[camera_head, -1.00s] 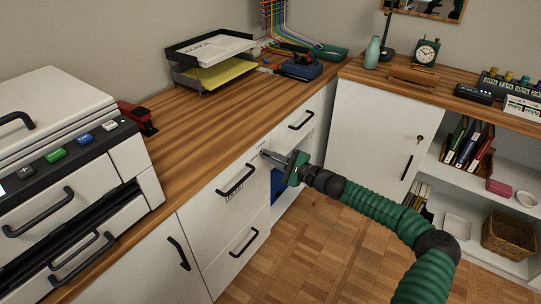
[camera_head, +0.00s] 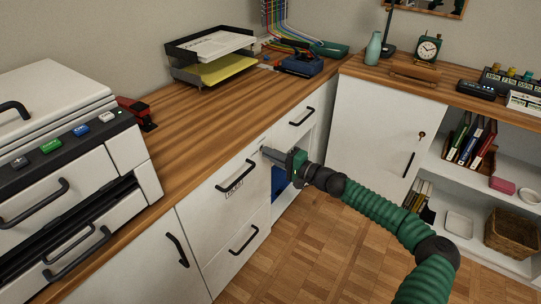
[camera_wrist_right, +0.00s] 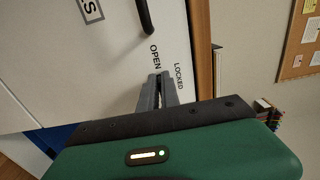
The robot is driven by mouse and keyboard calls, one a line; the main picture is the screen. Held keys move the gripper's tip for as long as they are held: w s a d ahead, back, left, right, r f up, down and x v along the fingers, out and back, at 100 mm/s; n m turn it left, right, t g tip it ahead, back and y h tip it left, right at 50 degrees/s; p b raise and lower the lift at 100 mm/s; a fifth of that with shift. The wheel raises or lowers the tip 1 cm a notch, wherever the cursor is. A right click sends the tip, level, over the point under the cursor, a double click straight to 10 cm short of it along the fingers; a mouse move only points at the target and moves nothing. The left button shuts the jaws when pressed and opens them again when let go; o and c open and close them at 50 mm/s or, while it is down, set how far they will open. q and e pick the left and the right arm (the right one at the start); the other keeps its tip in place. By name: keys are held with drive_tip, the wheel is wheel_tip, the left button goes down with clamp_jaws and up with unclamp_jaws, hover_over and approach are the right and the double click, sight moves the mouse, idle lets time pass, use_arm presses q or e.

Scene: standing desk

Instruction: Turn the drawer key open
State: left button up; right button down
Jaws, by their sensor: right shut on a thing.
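The white drawer front (camera_head: 212,196) has a black handle (camera_head: 237,177) and a small label. My right gripper (camera_head: 266,153) is at the upper right corner of this drawer, its fingers pointing at the front. In the right wrist view the gripper (camera_wrist_right: 159,78) is closed at the drawer face, between the printed words OPEN (camera_wrist_right: 155,56) and LOCKED (camera_wrist_right: 179,76). The drawer key is hidden between the fingers, so its angle cannot be seen. The drawer looks shut. My left gripper is not in view.
Another key (camera_head: 421,136) sits in the white cabinet door (camera_head: 375,125) at the right. A printer (camera_head: 75,165) stands at the left on the wooden desktop (camera_head: 195,118). A blue thing (camera_head: 278,181) shows in an opening beside the drawer. The parquet floor (camera_head: 315,245) is clear.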

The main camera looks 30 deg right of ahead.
drive_tip(key=shift+a+f, duration=0.3)
drive_tip(key=shift+a, duration=0.05)
drive_tip(key=c, duration=1.7)
unclamp_jaws()
drive_tip(key=shift+o, duration=0.6)
drive_tip(key=shift+d+r, duration=0.1)
drive_tip(key=shift+r, duration=0.05)
drive_tip(key=shift+d, duration=0.1)
drive_tip(key=p+v, duration=0.5)
drive_tip(key=v, duration=1.2)
